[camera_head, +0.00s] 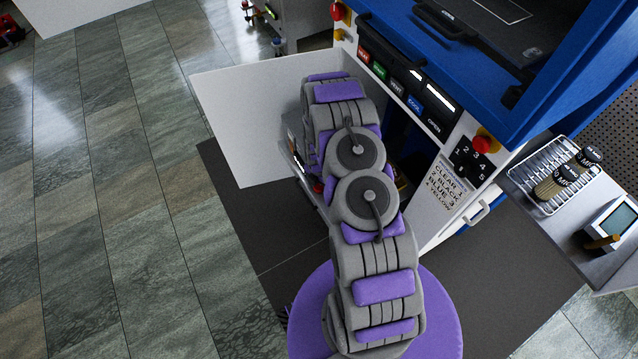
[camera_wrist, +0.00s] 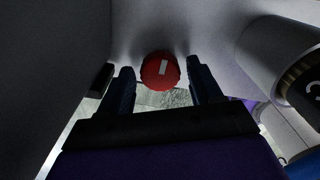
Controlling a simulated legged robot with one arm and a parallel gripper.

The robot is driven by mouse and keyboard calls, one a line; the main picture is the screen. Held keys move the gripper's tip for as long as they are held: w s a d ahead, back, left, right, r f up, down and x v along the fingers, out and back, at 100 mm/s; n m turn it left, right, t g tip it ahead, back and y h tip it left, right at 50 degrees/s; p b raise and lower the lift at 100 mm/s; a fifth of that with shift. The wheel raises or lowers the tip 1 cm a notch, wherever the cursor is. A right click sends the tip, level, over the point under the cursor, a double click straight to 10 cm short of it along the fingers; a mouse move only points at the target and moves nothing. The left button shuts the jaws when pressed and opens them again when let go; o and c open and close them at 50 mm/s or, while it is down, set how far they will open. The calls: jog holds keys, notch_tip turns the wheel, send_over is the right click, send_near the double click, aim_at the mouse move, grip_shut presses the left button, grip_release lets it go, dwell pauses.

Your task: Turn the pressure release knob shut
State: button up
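A red round knob (camera_wrist: 160,72) with a white mark on its face shows in the upper middle of the wrist view. My gripper (camera_wrist: 161,64) is open, with one dark blue finger to the left of the knob and one to the right. A gap shows between the knob and each finger. I cannot tell how far the fingertips reach along the knob. In the head view my arm reaches into the lower compartment of the blue and white press (camera_head: 560,75), and my gripper is hidden there.
A white panel door (camera_head: 240,115) stands open left of my arm. Labelled buttons (camera_head: 397,88) line the press front above it. A wire rack (camera_head: 555,175) with jars sits on a side table at right. In the wrist view a grey cylinder (camera_wrist: 275,55) is close at right.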

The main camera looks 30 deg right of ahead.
jog(key=c, duration=0.9)
jog(key=shift+o, duration=0.2)
jog(key=shift+r+m, duration=0.1)
jog(key=shift+m, duration=0.2)
jog(key=m+p, duration=0.2)
jog(key=shift+m, duration=0.4)
jog(key=m+p, duration=0.1)
jog(key=m, duration=0.4)
jog(key=shift+p, duration=0.4)
jog(key=m+p, duration=0.1)
jog(key=m, duration=0.4)
jog(key=shift+p, duration=0.3)
jog(key=shift+w+m+p, duration=0.15)
jog(key=shift+m+p, duration=0.75)
jog(key=shift+m, duration=1.3)
